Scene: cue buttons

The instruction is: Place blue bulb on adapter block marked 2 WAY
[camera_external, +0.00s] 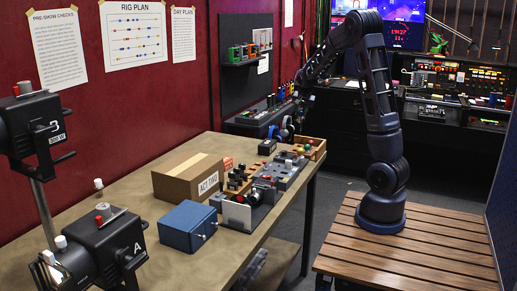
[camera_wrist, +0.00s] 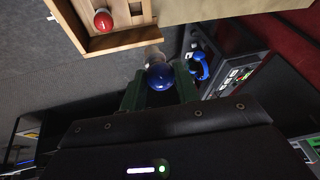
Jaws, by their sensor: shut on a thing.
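In the wrist view my gripper (camera_wrist: 160,84) has its two green fingers closed around a blue bulb (camera_wrist: 160,75). The bulb's pale base points away from the palm, towards the edge of a wooden tray (camera_wrist: 120,42). In the external view the end of my arm hangs above the far end of the table, and the bulb cannot be made out there. A small dark block (camera_external: 267,147) sits near the table's far edge. No 2 WAY marking is legible, so I cannot tell whether this is the adapter block.
The wooden tray also shows in the external view (camera_external: 318,146); it holds a red bulb (camera_wrist: 103,20). A grey panel (camera_external: 284,170), a cardboard box (camera_external: 190,178) and a blue box (camera_external: 187,226) crowd the table. Its near left part is clear.

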